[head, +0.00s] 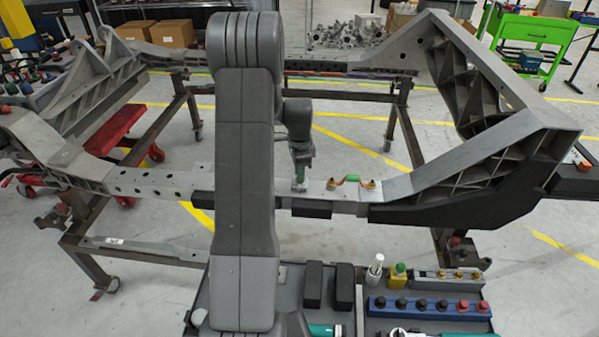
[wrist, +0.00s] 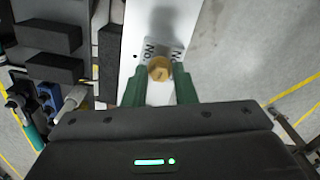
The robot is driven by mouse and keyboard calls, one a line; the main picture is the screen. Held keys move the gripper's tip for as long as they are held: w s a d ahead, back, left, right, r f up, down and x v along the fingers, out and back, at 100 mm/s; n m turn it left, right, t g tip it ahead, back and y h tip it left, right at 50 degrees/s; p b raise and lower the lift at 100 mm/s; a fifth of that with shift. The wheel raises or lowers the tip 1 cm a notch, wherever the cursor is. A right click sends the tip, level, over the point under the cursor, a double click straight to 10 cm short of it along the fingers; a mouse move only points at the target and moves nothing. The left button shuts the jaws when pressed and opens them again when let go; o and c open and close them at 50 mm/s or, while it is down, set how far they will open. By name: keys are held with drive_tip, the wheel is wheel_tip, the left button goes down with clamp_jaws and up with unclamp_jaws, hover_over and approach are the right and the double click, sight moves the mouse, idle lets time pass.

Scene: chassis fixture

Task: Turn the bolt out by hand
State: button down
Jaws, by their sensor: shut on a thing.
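The brass bolt (wrist: 159,69) shows its head in the wrist view, above a pale plate with dark lettering (wrist: 150,50) on the rail. My gripper (wrist: 159,84) has its two green fingers on either side of the bolt head and is shut on it. In the head view my gripper (head: 300,178) points down at the near chassis rail (head: 160,182). The bolt is too small and too covered to make out there. The bolt's shank and threads are hidden, so I cannot tell how far it is out.
A tool tray in front holds black blocks (head: 343,287), a blue socket rack (head: 425,308) and a grey bolt rack (head: 446,282). The grey chassis frame (head: 480,160) rises at right.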

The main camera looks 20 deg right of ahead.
drive_tip(key=shift+r+p, duration=1.95)
drive_tip(key=shift+r, duration=1.1)
drive_tip(key=shift+a+f, duration=0.1)
drive_tip(key=shift+f, duration=0.05)
